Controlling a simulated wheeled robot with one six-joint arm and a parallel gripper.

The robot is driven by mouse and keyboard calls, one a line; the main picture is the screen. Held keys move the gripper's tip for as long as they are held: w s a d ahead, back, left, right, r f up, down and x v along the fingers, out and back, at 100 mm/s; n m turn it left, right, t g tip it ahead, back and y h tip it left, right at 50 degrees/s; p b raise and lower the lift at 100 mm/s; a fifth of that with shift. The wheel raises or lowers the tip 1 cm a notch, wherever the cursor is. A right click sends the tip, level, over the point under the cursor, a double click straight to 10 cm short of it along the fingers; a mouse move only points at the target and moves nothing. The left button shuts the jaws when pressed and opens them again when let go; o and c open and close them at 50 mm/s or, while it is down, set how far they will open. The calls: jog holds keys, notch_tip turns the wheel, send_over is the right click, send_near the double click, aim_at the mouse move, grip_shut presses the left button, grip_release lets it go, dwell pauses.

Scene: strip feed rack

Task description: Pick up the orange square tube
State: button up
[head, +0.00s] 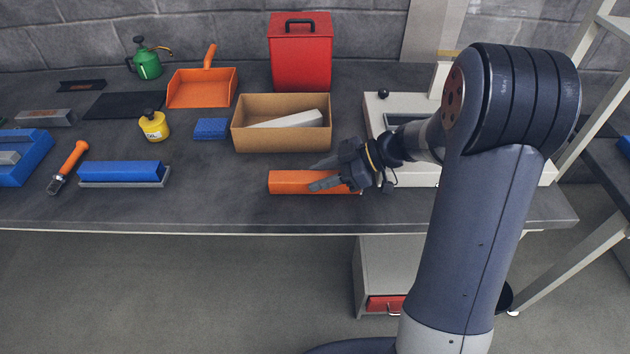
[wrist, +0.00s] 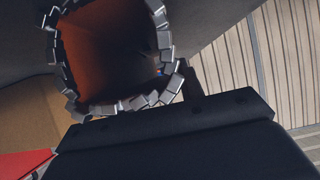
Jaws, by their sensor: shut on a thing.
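The orange square tube (head: 288,184) lies lengthwise near the front edge of the dark workbench in the head view. My gripper (head: 314,176) comes from the right and is shut on the tube, with its dark fingers across the tube's right half. The tube's right end is partly hidden behind my gripper. I cannot tell whether the tube touches the bench or is held just above it. The wrist view shows an orange-walled hollow ringed by grey metal blocks; I cannot tell for certain what it is.
A cardboard box (head: 248,141) with a pale bar stands just behind the tube. A blue block (head: 122,172) on a grey base lies to the left. A white-topped machine (head: 400,108) stands behind my arm. The bench front (head: 220,208) left of the tube is clear.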

grip_shut()
